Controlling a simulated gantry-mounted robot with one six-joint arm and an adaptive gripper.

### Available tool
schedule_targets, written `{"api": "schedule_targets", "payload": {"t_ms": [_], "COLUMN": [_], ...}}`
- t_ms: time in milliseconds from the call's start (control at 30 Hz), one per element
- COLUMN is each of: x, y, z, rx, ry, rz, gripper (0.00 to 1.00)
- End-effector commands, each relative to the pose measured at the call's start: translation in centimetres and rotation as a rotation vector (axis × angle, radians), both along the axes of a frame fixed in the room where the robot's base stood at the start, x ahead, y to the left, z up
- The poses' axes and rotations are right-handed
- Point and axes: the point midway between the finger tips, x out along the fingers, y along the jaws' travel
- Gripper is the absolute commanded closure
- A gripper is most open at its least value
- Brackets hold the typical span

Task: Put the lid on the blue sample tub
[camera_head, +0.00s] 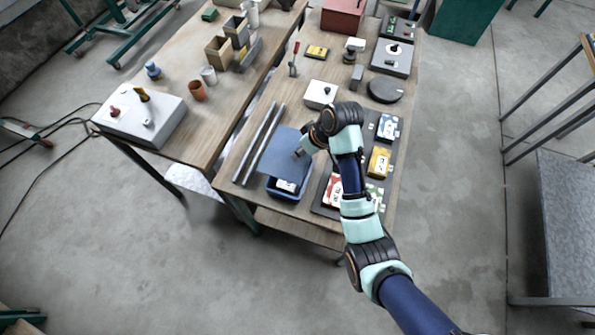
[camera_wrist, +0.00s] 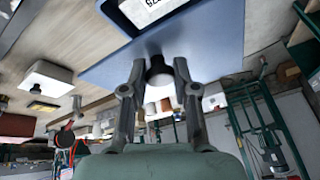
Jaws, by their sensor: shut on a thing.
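The flat blue lid (camera_head: 284,146) is in my gripper (camera_head: 299,153). In the wrist view, the fingers of my gripper (camera_wrist: 159,75) are shut on the dark knob of the lid (camera_wrist: 110,70). The blue sample tub (camera_head: 296,195) stands near the front left of the right-hand table. The lid is offset from it toward the back and covers its rear part. The tub's front end shows uncovered, with a white label in it. The label and the tub's dark rim (camera_wrist: 118,23) also show at the top of the wrist view. The exact gap between lid and tub cannot be told.
Two metal bars (camera_head: 257,143) lie left of the lid. A dark mat (camera_head: 328,200) with red, yellow and blue packs lies right of the tub, partly behind my arm. A white box with a black knob (camera_head: 318,95) and a dark round disc (camera_head: 386,91) are farther back.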

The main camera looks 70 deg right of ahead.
Motion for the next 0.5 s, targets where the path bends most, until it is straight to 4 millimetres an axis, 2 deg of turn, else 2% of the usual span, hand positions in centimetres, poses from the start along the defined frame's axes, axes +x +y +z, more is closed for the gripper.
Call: {"api": "schedule_targets", "payload": {"t_ms": [33,200,333,500], "x": [-0.1,0.0,0.0,0.0], "y": [0.1,0.1,0.0,0.0], "z": [-1.8,-6.6,-8.4,-9.0], "rx": [0.005,0.002,-0.001,-0.002], "ry": [0.003,0.002,0.0,0.0], "rz": [0.0,0.001,0.0,0.0], "gripper": [1.0,1.0,1.0,1.0]}}
